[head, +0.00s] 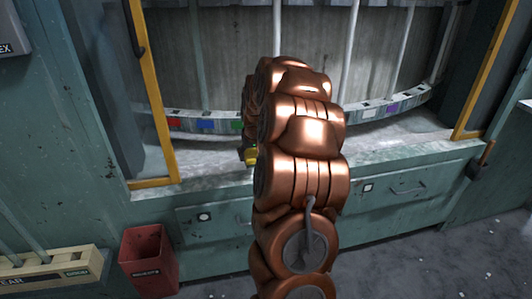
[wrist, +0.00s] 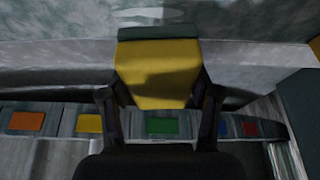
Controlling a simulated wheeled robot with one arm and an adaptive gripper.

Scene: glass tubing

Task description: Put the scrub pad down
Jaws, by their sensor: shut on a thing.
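The scrub pad (wrist: 156,75) is a yellow block with a dark green layer along its far edge. In the wrist view it sits between the two dark fingers of my gripper (wrist: 160,103), which are shut on it. In the head view a small yellow part of the pad (head: 251,155) shows at the left of my copper-coloured arm, above the pale ledge. Most of my gripper is hidden behind the arm there. I cannot tell whether the pad touches the surface below it.
A curved rail with coloured squares (head: 206,125) runs along the back of the bay. Yellow frame posts (head: 152,90) stand at both sides. The pale ledge (head: 400,155) is clear to the right. A red bin (head: 149,262) stands on the floor at left.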

